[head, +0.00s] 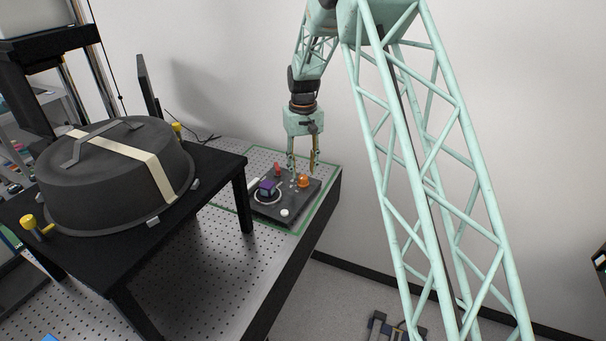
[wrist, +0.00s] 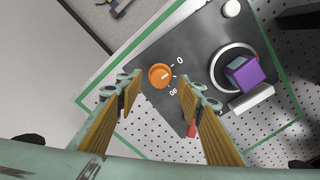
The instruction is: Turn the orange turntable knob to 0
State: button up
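The orange turntable knob (head: 303,181) sits on a dark panel (head: 270,210). In the wrist view the knob (wrist: 160,75) has printed "0" and "90" labels beside it. A small pale mark shows on the knob, seemingly between the two labels, but its exact angle is hard to read. My gripper (head: 302,168) points down above the knob. In the wrist view its two fingers (wrist: 160,96) are spread apart and empty, with the knob showing beyond the gap between their tips. I cannot tell any contact with the knob.
A purple block (wrist: 244,71) sits on the turntable with a white ring (wrist: 214,72). A white round button (wrist: 231,8), a white bar (wrist: 251,97) and a red part (wrist: 192,130) are nearby. A black stand (head: 215,163) with a large dark dome (head: 100,190) stands left.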

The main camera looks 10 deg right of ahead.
aim_at(303, 176)
notch_tip(303, 176, up, 9)
dwell(0.5)
dwell(0.3)
jog(key=s+r+t+b, duration=0.1)
jog(key=s+r, duration=1)
jog(key=s, duration=0.4)
jog(key=s+r+t+b, duration=0.1)
jog(key=s+r+b, duration=0.1)
jog(key=s+r, duration=1.1)
jog(key=s+f+t+b, duration=0.1)
jog(key=s+f, duration=0.1)
jog(key=s, duration=1.5)
jog(key=s+f+t+b, duration=0.1)
jog(key=s+f, duration=0.1)
jog(key=s, duration=1.5)
jog(key=shift+s+f+m+b, duration=0.25)
jog(key=shift+s+m+b, duration=0.1)
jog(key=shift+m, duration=0.05)
